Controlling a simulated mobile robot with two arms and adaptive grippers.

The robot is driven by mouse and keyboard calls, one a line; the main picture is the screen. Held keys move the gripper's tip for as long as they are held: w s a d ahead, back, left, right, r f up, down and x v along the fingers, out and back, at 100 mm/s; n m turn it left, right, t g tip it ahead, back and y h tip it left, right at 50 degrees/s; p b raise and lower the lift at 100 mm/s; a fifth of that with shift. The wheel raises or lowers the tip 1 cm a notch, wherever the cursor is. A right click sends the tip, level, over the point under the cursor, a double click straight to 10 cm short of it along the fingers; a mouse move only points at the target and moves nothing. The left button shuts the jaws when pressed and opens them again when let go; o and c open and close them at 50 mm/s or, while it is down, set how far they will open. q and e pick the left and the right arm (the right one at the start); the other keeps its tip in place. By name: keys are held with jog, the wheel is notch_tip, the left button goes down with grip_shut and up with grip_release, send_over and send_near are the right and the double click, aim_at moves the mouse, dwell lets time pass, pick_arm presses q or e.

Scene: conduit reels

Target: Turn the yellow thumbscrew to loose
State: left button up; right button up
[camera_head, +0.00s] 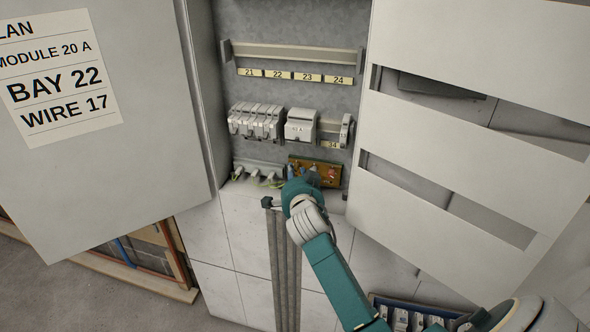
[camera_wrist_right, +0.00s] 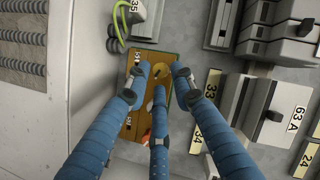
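An orange-brown panel (camera_head: 328,181) sits at the bottom right of the open cabinet; it also shows in the wrist view (camera_wrist_right: 131,125). My right gripper (camera_head: 302,178) is in front of this panel and hides part of it. In the right wrist view its blue fingers (camera_wrist_right: 158,80) are spread apart over the panel, with nothing clearly held between them. A small yellowish round part with a dark mark (camera_wrist_right: 158,71) shows between the fingertips and may be the yellow thumbscrew. Its turn position and any contact are too small to tell. My left gripper is not in view.
A row of grey modules (camera_head: 255,121) and a single module (camera_head: 300,126) sit on the rail above the panel. Cable ends with green-yellow wires (camera_head: 256,176) are to its left. The cabinet doors (camera_head: 105,110) stand open on both sides. Grey conduits (camera_head: 283,262) run below.

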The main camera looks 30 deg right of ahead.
jog(key=shift+x, duration=0.8)
jog(key=shift+s, duration=0.1)
grip_shut()
jog(key=shift+r, duration=0.15)
